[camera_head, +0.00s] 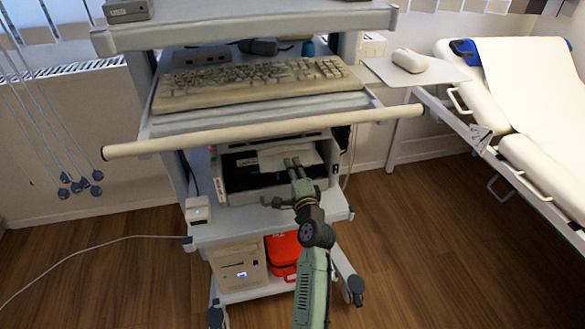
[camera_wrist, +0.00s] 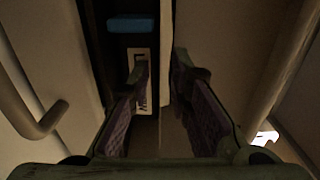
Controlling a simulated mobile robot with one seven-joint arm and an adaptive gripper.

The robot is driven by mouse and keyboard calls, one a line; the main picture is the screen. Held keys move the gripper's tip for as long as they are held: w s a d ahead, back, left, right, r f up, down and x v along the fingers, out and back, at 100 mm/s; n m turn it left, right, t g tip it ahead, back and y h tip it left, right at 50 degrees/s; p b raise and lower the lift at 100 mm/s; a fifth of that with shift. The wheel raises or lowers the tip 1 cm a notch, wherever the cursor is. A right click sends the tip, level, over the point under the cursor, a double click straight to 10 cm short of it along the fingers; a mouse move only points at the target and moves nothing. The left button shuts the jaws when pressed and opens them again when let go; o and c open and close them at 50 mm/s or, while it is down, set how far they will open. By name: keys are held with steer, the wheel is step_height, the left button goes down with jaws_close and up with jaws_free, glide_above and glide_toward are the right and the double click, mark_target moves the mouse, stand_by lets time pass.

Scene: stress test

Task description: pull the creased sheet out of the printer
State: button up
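The printer (camera_head: 238,197) stands on the cart's middle shelf, with its front open onto a dark interior. The pale sheet (camera_head: 270,159) lies in the upper part of that opening; its creases are too small to make out. My gripper (camera_head: 291,162) reaches into the opening, its green fingertips at the sheet's front edge. In the wrist view the two fingers of my gripper (camera_wrist: 160,75) stand apart. A thin pale strip, probably the sheet edge-on (camera_wrist: 167,45), runs between the tips, nearer the right one. I cannot tell whether either finger touches it.
A long cream bar (camera_head: 250,132) and a keyboard (camera_head: 255,82) are above the printer. A small white box (camera_head: 197,210) stands left of it. A computer case (camera_head: 236,270) and a red case (camera_head: 283,252) sit below. A bed (camera_head: 520,110) is at right. Wood floor shows around the cart.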

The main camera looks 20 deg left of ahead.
jaws_close()
stand_by(0.8)
steer(key=shift+r+p, duration=0.25)
steer(key=shift+p, duration=0.05)
